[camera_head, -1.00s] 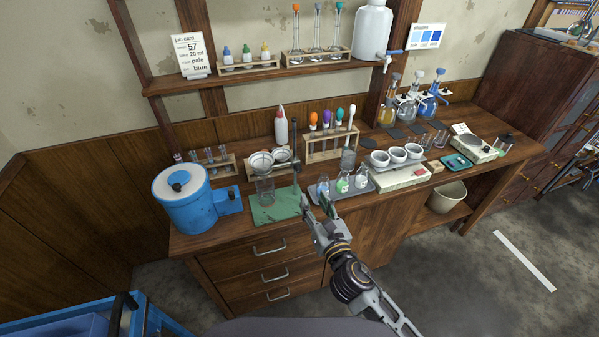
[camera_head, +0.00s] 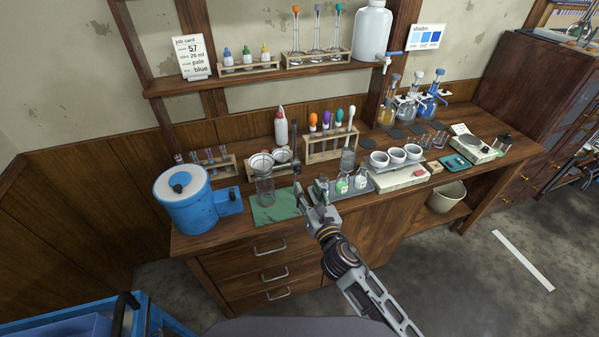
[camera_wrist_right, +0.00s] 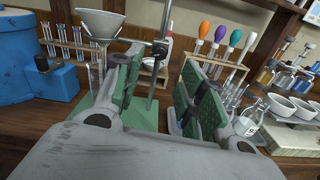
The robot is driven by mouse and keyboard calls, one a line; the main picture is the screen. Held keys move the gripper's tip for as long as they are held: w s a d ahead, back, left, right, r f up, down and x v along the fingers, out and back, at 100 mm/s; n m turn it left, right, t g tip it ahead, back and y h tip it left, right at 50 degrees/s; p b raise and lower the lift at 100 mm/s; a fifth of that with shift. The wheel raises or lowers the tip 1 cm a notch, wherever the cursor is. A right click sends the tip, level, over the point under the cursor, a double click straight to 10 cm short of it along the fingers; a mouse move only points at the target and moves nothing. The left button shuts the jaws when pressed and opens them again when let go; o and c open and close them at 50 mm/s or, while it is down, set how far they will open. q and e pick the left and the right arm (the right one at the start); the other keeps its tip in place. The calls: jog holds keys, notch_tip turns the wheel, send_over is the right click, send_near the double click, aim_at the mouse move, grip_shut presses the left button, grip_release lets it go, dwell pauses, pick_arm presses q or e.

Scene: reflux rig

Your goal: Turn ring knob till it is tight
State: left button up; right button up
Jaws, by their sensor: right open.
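A stand with a green base (camera_head: 268,211) and an upright dark rod (camera_wrist_right: 155,84) is on the bench. A ring on the rod holds a funnel (camera_wrist_right: 101,24), which also shows in the head view (camera_head: 261,162). A small dark knob (camera_wrist_right: 160,48) is on the rod at the ring's clamp. My right gripper (camera_wrist_right: 162,66) is open, with its green pads either side of the rod in the wrist picture; I cannot tell whether they touch anything. In the head view my right gripper (camera_head: 303,194) is at the base's right edge. My left gripper is out of view.
A blue drum (camera_head: 186,203) stands left of the stand. A tray (camera_head: 333,197) with small bottles is close on the right. A rack (camera_head: 327,152) of colored droppers stands behind, with white bowls (camera_head: 397,155) farther right.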

aim_at(299, 172)
jog(key=shift+p+x, duration=0.5)
jog(key=shift+x, duration=3.8)
grip_shut()
